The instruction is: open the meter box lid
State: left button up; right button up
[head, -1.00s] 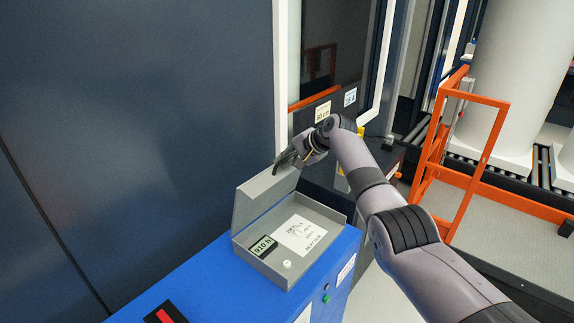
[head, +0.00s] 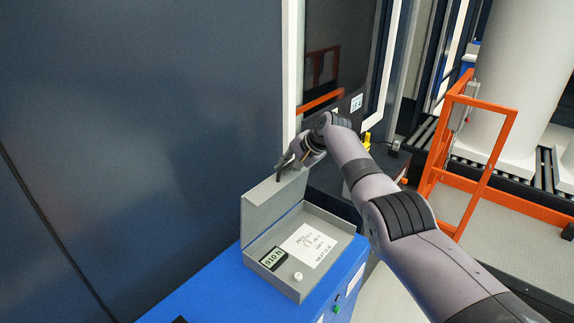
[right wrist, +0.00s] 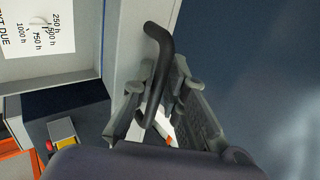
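The grey meter box (head: 340,232) sits on a blue cabinet top, its lid (head: 268,212) raised steeply at the back-left edge. Inside show a display (head: 273,259) reading 910 N, a white label (head: 308,245) and a white knob (head: 298,276). My right gripper (head: 285,163) is at the lid's upper edge. In the right wrist view, a dark curved handle (right wrist: 162,48) beside the grey lid (right wrist: 128,40) passes between the fingertips of my right gripper (right wrist: 160,75), which appear closed on it. My left gripper is out of view.
The blue cabinet (head: 215,290) stands against a dark wall panel (head: 150,130). A white-framed window (head: 330,60) is behind my right gripper. An orange rail (head: 490,165) and a pale column (head: 515,80) stand at the right.

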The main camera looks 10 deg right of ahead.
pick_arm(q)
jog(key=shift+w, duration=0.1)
pick_arm(e)
jog(key=shift+o, duration=0.2)
jog(key=shift+r, duration=0.1)
jog(key=shift+s+d+r, duration=0.1)
jog(key=shift+d+r, duration=0.15)
jog(key=shift+r, duration=0.2)
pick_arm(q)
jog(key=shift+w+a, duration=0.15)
pick_arm(e)
jog(key=v, duration=1.1)
jog(key=shift+s+a+f, duration=0.1)
